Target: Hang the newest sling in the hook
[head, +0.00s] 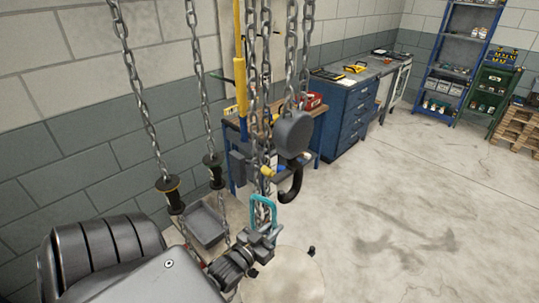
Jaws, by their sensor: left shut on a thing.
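The dark hook (291,184) hangs below a round grey hoist block (293,134) on chains, near the picture's middle. My left gripper (263,233) is shut on a teal link (254,207), which looks like the top ring of a sling. The link stands upright above the jaws, left of and a little below the hook. It appears apart from the hook, but the depth between them is hard to judge. The sling's lower part is hidden behind my gripper and arm. The sling's age cannot be read here. My right gripper is not in view.
Two chains (140,95) with dark spool-shaped ends (170,191) hang at the left. More chains hang beside the yellow post (239,60). A grey tray (205,223) lies behind my arm. A blue cabinet (340,113) and blue shelf (447,70) stand behind. The right floor is clear.

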